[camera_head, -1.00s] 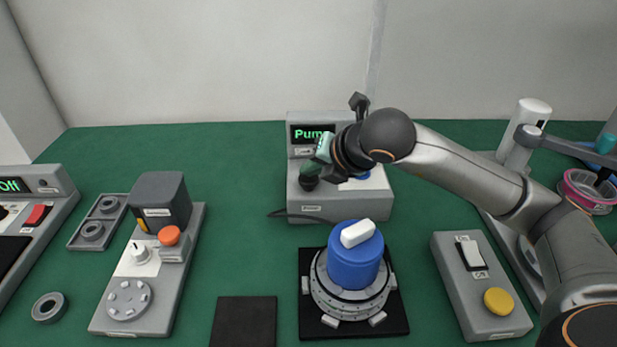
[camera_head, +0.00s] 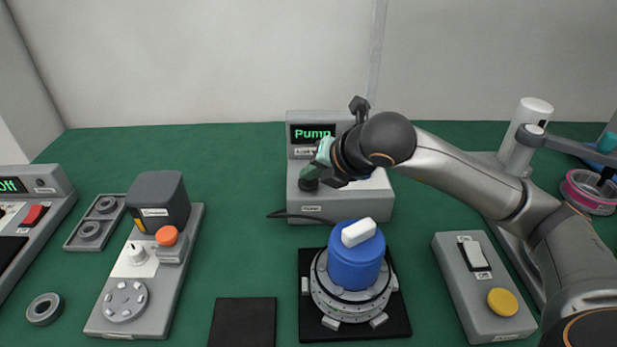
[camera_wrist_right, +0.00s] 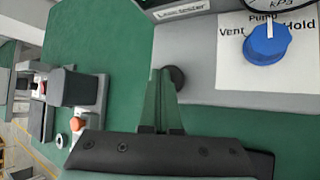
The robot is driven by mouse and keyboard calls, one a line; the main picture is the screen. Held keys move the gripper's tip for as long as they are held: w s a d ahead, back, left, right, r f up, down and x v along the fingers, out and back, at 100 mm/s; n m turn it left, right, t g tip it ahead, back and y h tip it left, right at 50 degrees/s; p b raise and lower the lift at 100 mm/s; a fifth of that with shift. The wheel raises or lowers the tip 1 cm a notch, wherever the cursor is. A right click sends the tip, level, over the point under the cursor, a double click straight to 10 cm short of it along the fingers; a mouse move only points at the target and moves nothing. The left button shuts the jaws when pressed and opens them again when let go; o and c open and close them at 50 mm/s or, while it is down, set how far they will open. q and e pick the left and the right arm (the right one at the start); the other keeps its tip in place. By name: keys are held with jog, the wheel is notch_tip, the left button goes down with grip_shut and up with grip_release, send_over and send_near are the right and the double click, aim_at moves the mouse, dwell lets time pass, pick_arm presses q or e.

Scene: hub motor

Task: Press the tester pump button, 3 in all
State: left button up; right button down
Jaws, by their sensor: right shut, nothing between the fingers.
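The grey leak tester (camera_head: 345,207) stands at the back middle, its screen (camera_head: 313,133) reading "Pump" in green. Its black pump button (camera_head: 308,184) is on the left of the top face; in the right wrist view the round black button (camera_wrist_right: 176,77) shows just beyond the fingertips. My right gripper (camera_head: 313,178) is shut and empty, its fingertips at the button; I cannot tell whether they press it. In the right wrist view the blue knob (camera_wrist_right: 266,45) has its white mark toward "Pump", between "Vent" and "Hold". My left gripper is not in view.
A blue-topped hub motor (camera_head: 355,265) sits on a black mat in front of the tester, with a black cable (camera_head: 290,215) near it. A station with an orange button (camera_head: 167,236) stands left. A grey box with a yellow button (camera_head: 502,302) stands right.

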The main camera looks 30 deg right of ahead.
aim_at(311, 185)
jog(key=shift+f+b, duration=0.3)
jog(key=shift+f, duration=0.1)
jog(key=shift+r, duration=0.1)
dwell(0.3)
jog(key=shift+r+p, duration=0.85)
jog(key=shift+r, duration=0.55)
jog(key=shift+r+p, duration=1.5)
jog(key=shift+r, duration=1.05)
